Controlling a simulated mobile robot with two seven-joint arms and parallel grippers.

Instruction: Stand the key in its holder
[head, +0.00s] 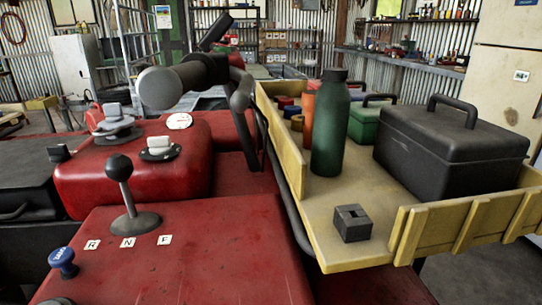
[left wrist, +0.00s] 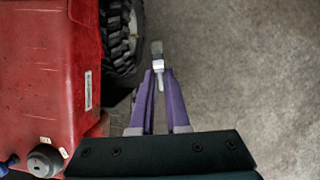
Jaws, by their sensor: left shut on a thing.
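My left gripper (left wrist: 159,76) shows in the left wrist view with its purple fingers shut on a small key (left wrist: 157,64). The key has a dark grey end pointing away and a pale shank between the fingers. It is held clear of the red quad, over the concrete floor beside a tyre. A small dark grey block with a slot in its top, which looks like the holder (head: 352,223), sits on the yellow tray (head: 335,248) in the head view. My left gripper is not seen in the head view. My right gripper is in neither view.
A green bottle (head: 330,130), an orange bottle (head: 308,125) and a black toolbox (head: 450,150) stand on the tray behind the block. The tray has raised yellow sides (head: 460,228). A gear lever (head: 128,195) rises from the red bodywork (head: 200,265) at left.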

